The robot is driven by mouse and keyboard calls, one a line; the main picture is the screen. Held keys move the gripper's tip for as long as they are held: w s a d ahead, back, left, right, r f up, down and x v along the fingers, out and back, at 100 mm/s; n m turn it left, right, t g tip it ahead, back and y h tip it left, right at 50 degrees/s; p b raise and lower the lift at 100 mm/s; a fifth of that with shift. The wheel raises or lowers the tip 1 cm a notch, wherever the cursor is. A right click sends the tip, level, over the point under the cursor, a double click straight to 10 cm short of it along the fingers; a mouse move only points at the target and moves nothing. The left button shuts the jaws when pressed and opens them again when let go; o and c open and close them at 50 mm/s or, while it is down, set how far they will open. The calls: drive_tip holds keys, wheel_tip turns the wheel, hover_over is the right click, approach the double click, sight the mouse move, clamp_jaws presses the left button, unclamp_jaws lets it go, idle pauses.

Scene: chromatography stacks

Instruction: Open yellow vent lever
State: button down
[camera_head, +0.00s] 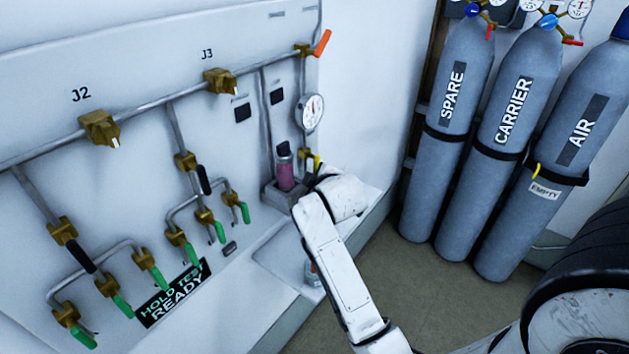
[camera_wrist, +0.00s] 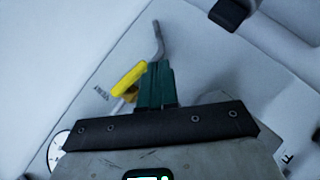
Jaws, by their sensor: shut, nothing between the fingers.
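The yellow vent lever (camera_head: 317,162) shows in the head view as a small yellow piece on the panel below the round gauge, just above the end of my arm. In the wrist view the yellow lever (camera_wrist: 129,78) lies slanted, immediately left of my dark green fingertips. A bent grey pipe (camera_wrist: 158,42) runs up from behind the fingertips. My gripper (camera_wrist: 160,68) is shut and empty. Its fingers overlap the valve area, and I cannot tell whether they touch the lever. In the head view my wrist hides the fingers and part of the valve.
A bottle with pink contents (camera_head: 285,168) stands in a holder left of my wrist. The gauge (camera_head: 312,112) and an orange lever (camera_head: 322,42) are above. Several green-handled valves (camera_head: 190,256) line the panel at left. Grey gas cylinders (camera_head: 507,120) stand at right.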

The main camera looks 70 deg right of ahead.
drive_tip(key=v, duration=1.1)
drive_tip(key=shift+b, duration=0.3)
drive_tip(key=shift+w, duration=0.1)
